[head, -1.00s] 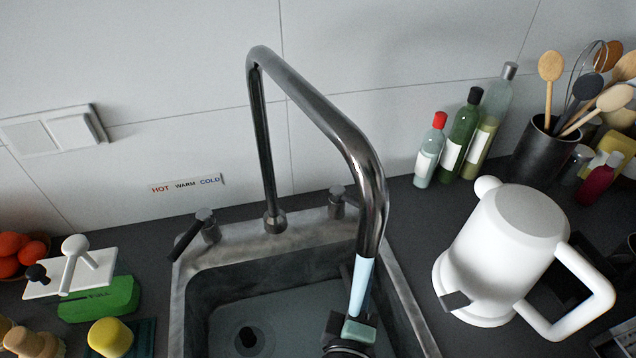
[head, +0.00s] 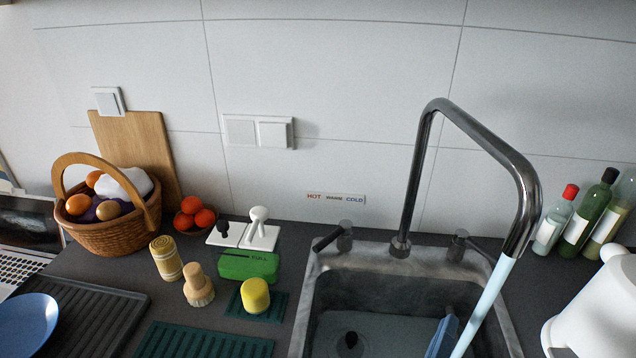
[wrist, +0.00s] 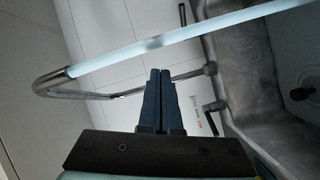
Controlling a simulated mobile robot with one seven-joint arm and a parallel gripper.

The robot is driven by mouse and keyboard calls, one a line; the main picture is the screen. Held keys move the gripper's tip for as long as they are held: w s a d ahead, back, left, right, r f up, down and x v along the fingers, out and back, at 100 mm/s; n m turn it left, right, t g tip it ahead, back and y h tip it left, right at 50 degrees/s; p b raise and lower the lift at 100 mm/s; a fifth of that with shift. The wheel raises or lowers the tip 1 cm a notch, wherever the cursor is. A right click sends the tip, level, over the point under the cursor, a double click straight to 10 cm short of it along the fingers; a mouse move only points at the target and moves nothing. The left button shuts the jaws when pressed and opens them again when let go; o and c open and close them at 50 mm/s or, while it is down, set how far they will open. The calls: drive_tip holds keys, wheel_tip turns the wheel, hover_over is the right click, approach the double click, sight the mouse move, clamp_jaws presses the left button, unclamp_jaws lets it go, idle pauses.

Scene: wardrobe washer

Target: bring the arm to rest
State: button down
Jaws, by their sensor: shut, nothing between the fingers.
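My gripper (wrist: 160,78) points up the middle of the wrist view with its two dark blue fingers together and nothing between them. In the head view my gripper (head: 447,325) shows only as a blue finger part low in the sink, beside the water stream. The sink (head: 335,262) is a grey metal basin. The tall curved faucet (head: 473,125) has a pale blue stream (head: 484,305) running down from its spout. In the wrist view the stream (wrist: 190,36) crosses above the fingertips; whether they touch it I cannot tell.
Faucet handles (head: 340,236) stand at the sink's back rim. To the left are a green box (head: 248,265), a yellow sponge-like piece (head: 255,295), a brush (head: 198,287) and a fruit basket (head: 112,232). A white jug (head: 600,305) and several bottles (head: 580,225) stand to the right.

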drive_tip(key=w+a+r+m+t+y, duration=0.1)
drive_tip(key=w+a+r+m+t, duration=0.15)
drive_tip(key=r, duration=0.55)
drive_tip(key=w+a+r+m+t+p, duration=0.1)
drive_tip(key=a+r+t, duration=0.15)
drive_tip(key=r, duration=0.65)
drive_tip(key=w+a+r+m+t+y, duration=0.1)
drive_tip(key=w+a+r+m, duration=0.15)
drive_tip(key=r, duration=0.55)
drive_tip(key=s+a+r+t+y, duration=0.2)
drive_tip(key=s+a+r, duration=0.1)
drive_tip(key=r, duration=0.4)
drive_tip(key=s+a+r+t+y, duration=0.2)
drive_tip(key=s+a+r+y, duration=0.1)
drive_tip(key=r, duration=0.4)
drive_tip(key=s+a+r+t+y+p, duration=0.1)
drive_tip(key=s+a+r+t+y, duration=0.1)
drive_tip(key=r, duration=0.5)
drive_tip(key=shift+s+a+r+m+t, duration=0.3)
drive_tip(key=shift+s+a+m+t, duration=0.1)
drive_tip(key=shift+s+a, duration=0.3)
